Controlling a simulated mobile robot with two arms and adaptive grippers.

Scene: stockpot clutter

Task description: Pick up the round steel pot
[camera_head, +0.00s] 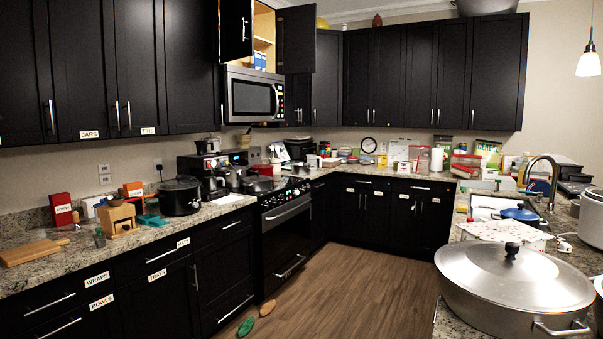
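A wide, round steel pot (480,305) stands on the granite counter at the lower right. Its domed steel lid (470,262) is on, with a black knob on top. A metal loop handle (562,329) sticks out at its front right side. The pot's bottom right is cut off by the picture edge. Neither of my grippers shows in this view.
A patterned white box (500,231) and a blue-lidded pan (520,215) lie behind the pot. A white pot (591,218) and the sink faucet (545,170) are to the right. A black pot (180,196) stands on the left counter. The wooden floor (350,285) is mostly clear.

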